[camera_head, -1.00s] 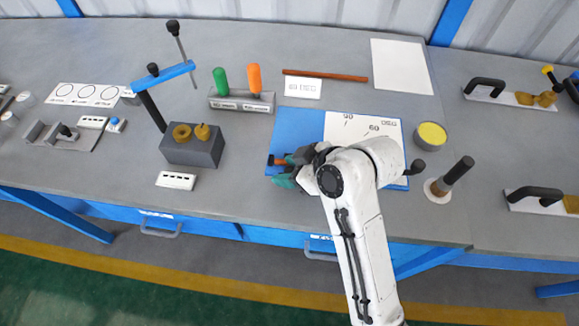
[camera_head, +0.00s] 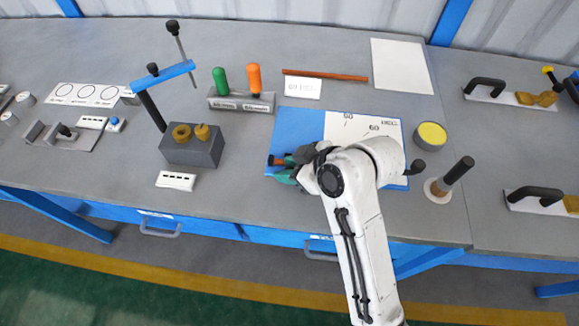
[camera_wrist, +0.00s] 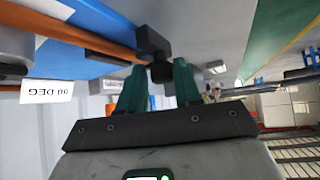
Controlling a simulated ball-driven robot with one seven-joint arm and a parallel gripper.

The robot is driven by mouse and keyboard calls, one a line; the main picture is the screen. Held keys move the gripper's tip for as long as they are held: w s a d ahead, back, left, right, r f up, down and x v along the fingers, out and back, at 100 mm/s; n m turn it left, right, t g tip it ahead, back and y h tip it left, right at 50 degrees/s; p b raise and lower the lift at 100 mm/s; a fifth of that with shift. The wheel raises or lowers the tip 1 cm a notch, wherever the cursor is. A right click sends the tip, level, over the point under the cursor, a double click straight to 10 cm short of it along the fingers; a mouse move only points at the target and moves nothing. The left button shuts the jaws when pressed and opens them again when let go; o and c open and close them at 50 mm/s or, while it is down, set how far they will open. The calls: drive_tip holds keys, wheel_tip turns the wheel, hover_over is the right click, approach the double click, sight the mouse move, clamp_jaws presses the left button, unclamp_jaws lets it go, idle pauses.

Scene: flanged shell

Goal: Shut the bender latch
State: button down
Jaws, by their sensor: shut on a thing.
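The bender has a blue plate (camera_head: 296,124) with a white angle scale (camera_head: 345,122) on the bench. My gripper (camera_head: 284,176) is at the plate's front left edge, its green fingers partly hidden by my wrist. In the wrist view my gripper (camera_wrist: 158,78) is shut on a small dark piece (camera_wrist: 153,44), which looks like the latch. An orange-brown tube (camera_wrist: 75,32) runs up to this dark piece; its end (camera_head: 277,161) also shows beside my fingers. My arm hides the middle of the bender, and I cannot tell how far the latch is turned.
A yellow-filled round tin (camera_head: 431,135) and an upright dark-handled tool (camera_head: 455,178) stand right of the bender. A block with two brass parts (camera_head: 192,152) and a rack with green and orange handles (camera_head: 241,101) stand left. The bench's front edge is close.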

drive_tip(key=shift+s+a+f, duration=0.15)
drive_tip(key=shift+f, duration=0.05)
drive_tip(key=shift+w, duration=1.4)
drive_tip(key=c, duration=1)
unclamp_jaws()
drive_tip(key=shift+o, duration=0.2)
drive_tip(key=shift+r, duration=0.1)
drive_tip(key=shift+w, duration=0.1)
drive_tip(key=v, duration=1)
drive_tip(key=shift+d+r, duration=0.3)
